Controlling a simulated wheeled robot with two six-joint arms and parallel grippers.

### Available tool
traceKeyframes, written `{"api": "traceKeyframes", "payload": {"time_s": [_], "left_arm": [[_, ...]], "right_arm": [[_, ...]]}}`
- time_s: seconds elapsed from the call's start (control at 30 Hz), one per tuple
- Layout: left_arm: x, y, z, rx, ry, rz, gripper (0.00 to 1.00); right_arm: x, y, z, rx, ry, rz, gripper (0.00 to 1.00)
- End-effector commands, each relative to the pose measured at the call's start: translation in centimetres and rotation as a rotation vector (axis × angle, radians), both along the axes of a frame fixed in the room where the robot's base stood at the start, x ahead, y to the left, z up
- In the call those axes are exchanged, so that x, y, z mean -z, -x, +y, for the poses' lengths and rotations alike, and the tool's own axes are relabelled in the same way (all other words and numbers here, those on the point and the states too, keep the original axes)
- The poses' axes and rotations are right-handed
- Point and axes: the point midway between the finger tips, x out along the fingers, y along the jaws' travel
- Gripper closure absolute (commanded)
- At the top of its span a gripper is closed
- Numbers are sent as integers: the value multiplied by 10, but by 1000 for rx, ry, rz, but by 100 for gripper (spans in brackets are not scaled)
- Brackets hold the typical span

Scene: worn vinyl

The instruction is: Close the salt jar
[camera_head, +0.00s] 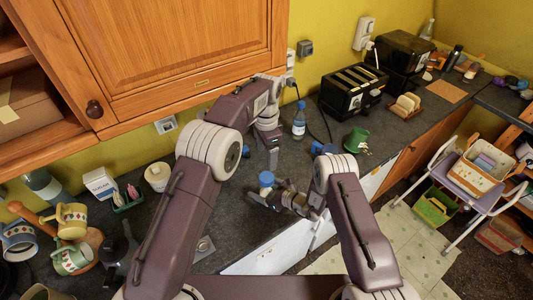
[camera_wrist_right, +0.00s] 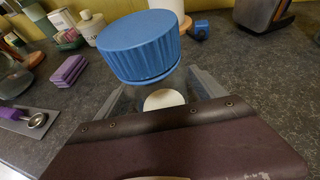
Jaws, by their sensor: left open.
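The salt jar has a ribbed blue lid (camera_head: 266,179), seen large in the right wrist view (camera_wrist_right: 140,47). The lid sits at the top of the jar, and I cannot tell whether it is fully seated. The jar's body (camera_wrist_right: 164,99) is mostly hidden; a pale patch shows below the lid. My right gripper (camera_head: 268,198) has a finger on each side of the body and is shut on the jar, above the counter. My left gripper (camera_head: 271,158) is open and points down, just above and behind the lid in the head view.
A blue-capped bottle (camera_head: 299,122) stands behind the grippers. A green cup (camera_head: 355,140) and toaster (camera_head: 353,90) are to the right. A white canister (camera_head: 158,176), a purple sponge (camera_wrist_right: 68,71) and several mugs are to the left. The wooden cupboard (camera_head: 190,50) overhangs the counter.

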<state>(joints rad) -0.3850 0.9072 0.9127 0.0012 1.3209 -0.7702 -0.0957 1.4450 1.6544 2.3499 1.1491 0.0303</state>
Motion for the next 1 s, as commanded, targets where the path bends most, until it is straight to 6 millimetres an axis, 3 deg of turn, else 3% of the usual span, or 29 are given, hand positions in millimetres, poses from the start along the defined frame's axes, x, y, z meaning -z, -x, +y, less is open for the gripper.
{"api": "traceKeyframes", "payload": {"time_s": [0.23, 0.67, 1.0], "left_arm": [[4, 0, 0, 0, 0, 0, 26], [26, 0, 0, 0, 0, 0, 26], [26, 0, 0, 0, 0, 0, 26]], "right_arm": [[-2, 4, -7, 2, 1, 1, 20], [-30, 49, -60, 3, 0, 0, 20], [-35, 54, -64, 0, 0, 0, 20]]}}
